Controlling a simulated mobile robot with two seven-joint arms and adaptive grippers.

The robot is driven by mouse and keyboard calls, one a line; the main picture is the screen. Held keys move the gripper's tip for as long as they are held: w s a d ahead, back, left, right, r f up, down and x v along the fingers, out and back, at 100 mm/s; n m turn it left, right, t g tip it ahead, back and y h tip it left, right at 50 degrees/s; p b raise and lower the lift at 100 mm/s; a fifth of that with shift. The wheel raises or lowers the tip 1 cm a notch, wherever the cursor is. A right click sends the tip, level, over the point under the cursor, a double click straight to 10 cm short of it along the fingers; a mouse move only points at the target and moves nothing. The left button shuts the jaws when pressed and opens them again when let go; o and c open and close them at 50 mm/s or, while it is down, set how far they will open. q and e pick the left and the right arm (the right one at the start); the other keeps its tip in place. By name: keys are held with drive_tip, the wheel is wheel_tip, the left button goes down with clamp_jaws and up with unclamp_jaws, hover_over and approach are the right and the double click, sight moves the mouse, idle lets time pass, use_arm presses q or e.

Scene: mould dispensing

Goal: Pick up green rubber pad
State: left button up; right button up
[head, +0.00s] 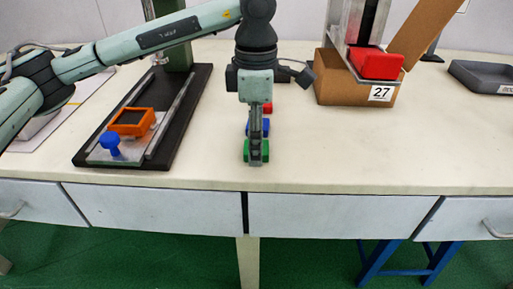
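The green rubber pad (265,151) lies on the table near its front edge, in the middle of the head view. My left gripper (255,160) points straight down over it. Its fingers hide the pad's middle, so green shows on both sides of them. I see the fingers edge-on, one in front of the other. I cannot tell whether they are open or shut, or whether they touch the pad. My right gripper is not in view.
Blue (265,127) and red (267,108) pads lie in line behind the green one. A black base (185,125) with an orange mould (132,122) and blue knob (110,143) stands left. A cardboard box (335,88) and red block (376,64) stand right. The right front table is clear.

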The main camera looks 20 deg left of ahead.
use_arm(q)
drive_tip(key=shift+f, duration=0.3)
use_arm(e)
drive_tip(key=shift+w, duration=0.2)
use_arm(q)
drive_tip(key=shift+c, duration=0.6)
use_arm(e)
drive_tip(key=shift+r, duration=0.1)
use_arm(q)
drive_tip(key=c, duration=1.1)
drive_tip(key=shift+c, duration=0.2)
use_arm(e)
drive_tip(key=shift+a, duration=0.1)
use_arm(q)
drive_tip(key=shift+r, duration=0.1)
